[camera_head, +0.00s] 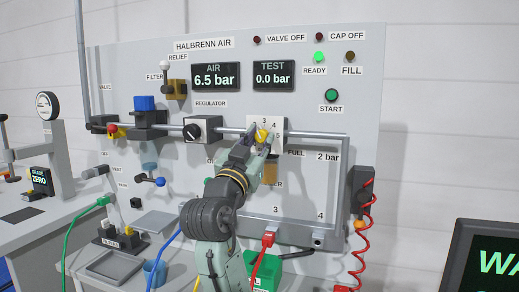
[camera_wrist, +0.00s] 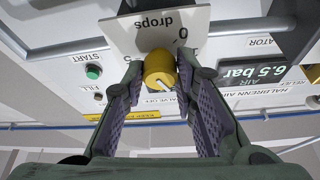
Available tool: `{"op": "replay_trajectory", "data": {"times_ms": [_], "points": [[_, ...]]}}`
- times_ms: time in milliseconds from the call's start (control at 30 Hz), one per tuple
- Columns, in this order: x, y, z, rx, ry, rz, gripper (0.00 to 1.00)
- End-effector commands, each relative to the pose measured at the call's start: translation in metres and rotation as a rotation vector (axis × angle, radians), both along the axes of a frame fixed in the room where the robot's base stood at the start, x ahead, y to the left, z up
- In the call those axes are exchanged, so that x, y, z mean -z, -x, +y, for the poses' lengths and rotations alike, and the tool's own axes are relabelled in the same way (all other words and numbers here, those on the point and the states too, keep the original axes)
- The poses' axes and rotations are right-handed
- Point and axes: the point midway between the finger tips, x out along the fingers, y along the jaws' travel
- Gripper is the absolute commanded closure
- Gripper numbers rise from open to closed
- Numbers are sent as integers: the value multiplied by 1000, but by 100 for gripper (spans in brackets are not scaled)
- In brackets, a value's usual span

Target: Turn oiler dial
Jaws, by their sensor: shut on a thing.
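The oiler dial is a small yellow knob (camera_head: 262,135) on a white plate (camera_head: 281,125) numbered around its edge, in the middle of the panel. In the wrist view the yellow knob (camera_wrist: 159,67) sits between my two fingers, with a white mark on its lower face. The plate (camera_wrist: 150,35) appears upside down there and reads "drops". My gripper (camera_head: 261,138) reaches up to the dial from below, and its fingers (camera_wrist: 161,74) are closed on the knob's sides. My arm and fingers hide part of the plate's scale and the oiler below it.
A black regulator knob (camera_head: 203,130) is left of the dial on a grey pipe (camera_head: 320,135). The AIR display (camera_head: 216,76) reads 6.5 bar and the TEST display (camera_head: 273,75) 0.0 bar. The green READY lamp (camera_head: 319,57) is lit. A red coiled hose (camera_head: 366,235) hangs at right.

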Motion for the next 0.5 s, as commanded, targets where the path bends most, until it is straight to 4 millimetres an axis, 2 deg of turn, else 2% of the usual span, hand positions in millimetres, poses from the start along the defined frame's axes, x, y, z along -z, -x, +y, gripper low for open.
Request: {"op": "replay_trajectory", "data": {"times_ms": [33, 500], "points": [[5, 0, 3, -4, -43, -13, 100], [1, -1, 4, -3, -469, -151, 100]]}}
